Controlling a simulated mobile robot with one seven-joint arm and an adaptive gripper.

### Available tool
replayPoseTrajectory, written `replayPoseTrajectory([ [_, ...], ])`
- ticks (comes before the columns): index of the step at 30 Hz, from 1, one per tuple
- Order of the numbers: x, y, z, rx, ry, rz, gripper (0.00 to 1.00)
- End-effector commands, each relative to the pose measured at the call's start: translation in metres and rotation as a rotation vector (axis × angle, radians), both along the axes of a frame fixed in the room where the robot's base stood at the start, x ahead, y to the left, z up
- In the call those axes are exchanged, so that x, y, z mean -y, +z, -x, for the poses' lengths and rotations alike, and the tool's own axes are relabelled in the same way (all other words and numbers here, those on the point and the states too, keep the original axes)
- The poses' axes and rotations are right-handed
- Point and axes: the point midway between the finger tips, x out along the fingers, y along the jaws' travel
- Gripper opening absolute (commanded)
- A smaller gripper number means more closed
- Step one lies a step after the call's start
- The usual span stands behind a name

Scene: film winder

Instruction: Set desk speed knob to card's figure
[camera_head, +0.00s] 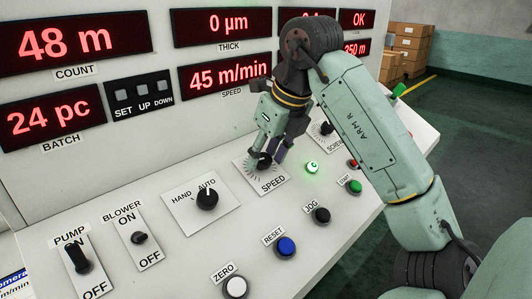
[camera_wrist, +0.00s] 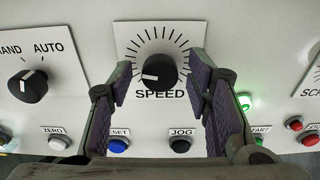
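The black SPEED knob (camera_wrist: 158,71) sits on a white plate with a ring of tick marks. Its white pointer mark faces left and slightly down in the wrist view. My gripper (camera_wrist: 160,78) is open, with one finger on each side of the knob and visible gaps between. In the head view the gripper (camera_head: 270,151) is down at the knob (camera_head: 263,161) and partly hides it. The speed display (camera_head: 230,77) reads 45 m/min. A card (camera_head: 14,284) at the bottom left corner is cut off; "m/min" shows, but its figure does not.
The HAND/AUTO switch (camera_head: 207,199) is left of the SPEED plate. A lit green button (camera_head: 312,167) is close on the right. JOG (camera_head: 321,215), RESET (camera_head: 285,247) and ZERO (camera_head: 235,287) buttons are nearer the front. Red displays stand behind.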

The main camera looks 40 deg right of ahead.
Motion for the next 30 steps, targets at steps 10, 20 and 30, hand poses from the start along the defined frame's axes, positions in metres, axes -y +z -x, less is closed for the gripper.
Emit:
replayPoseTrajectory([
  [10, 0.0001, 0.0004, 0.0001, 0.0, 0.0, 0.0, 0.2],
  [20, 0.0002, 0.0004, 0.0, 0.0, 0.0, 0.0, 0.0],
  [30, 0.0005, -0.0007, 0.0001, -0.001, -0.057, -0.029, 0.0],
])
